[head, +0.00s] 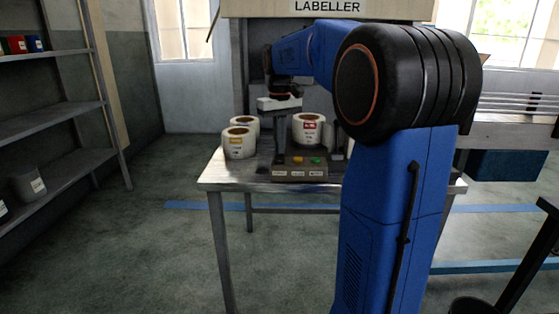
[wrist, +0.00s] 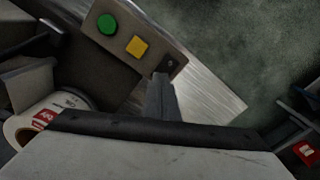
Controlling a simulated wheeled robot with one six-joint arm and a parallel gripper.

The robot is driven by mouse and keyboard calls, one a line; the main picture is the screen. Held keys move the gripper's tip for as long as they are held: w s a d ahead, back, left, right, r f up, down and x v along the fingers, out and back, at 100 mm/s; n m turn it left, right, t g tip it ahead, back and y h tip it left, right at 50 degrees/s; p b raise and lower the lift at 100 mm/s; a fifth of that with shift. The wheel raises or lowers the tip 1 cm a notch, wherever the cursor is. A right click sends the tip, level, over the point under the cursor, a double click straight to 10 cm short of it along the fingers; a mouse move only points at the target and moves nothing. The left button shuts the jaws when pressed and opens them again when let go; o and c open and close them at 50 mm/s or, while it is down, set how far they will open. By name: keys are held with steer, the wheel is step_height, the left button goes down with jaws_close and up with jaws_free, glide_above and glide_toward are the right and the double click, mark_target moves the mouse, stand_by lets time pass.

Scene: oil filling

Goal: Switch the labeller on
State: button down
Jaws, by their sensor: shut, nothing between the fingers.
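The labeller's dark control panel (head: 304,166) sits at the front of the metal table under the LABELLER sign (head: 325,6). It carries a yellow-orange button (head: 297,160), a green button (head: 315,161) and small white labels. In the wrist view the green button (wrist: 107,24) and yellow button (wrist: 137,46) show clear of the fingers. A small dark switch (wrist: 171,63) sits at the panel's end, right by my fingertips. My gripper (head: 281,161) points down, shut and empty, over the panel's left end. In the wrist view its fingertips (wrist: 162,77) partly cover that end; I cannot tell whether they touch.
White label rolls (head: 239,143) stand behind the panel on the left, and a red-labelled roll (head: 308,130) stands behind it. My arm hides the table's right part. A shelf (head: 60,125) stands at far left. Floor left of the table (head: 212,188) is clear.

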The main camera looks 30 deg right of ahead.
mark_target(280, 156)
steer(key=shift+f, duration=0.6)
stand_by(0.5)
step_height(280, 156, up, 7)
stand_by(1.0)
stand_by(0.4)
steer(key=s+a+f+t, duration=0.1)
steer(key=s+a+f, duration=0.2)
steer(key=s+a, duration=0.35)
steer(key=s+a+f+t, duration=0.1)
steer(key=s+a+f, duration=0.25)
steer(key=s, duration=0.55)
steer(key=s+a+f+t, duration=0.1)
steer(key=s+a+f, duration=0.2)
steer(key=s+f, duration=0.4)
steer(key=s+a+f+t, duration=0.1)
steer(key=s+a+f, duration=0.1)
steer(key=s+f, duration=0.5)
steer(key=shift+s+a+f+n+t, duration=0.15)
steer(key=shift+s+a+n+t, duration=0.2)
steer(key=shift+a+n+t, duration=0.05)
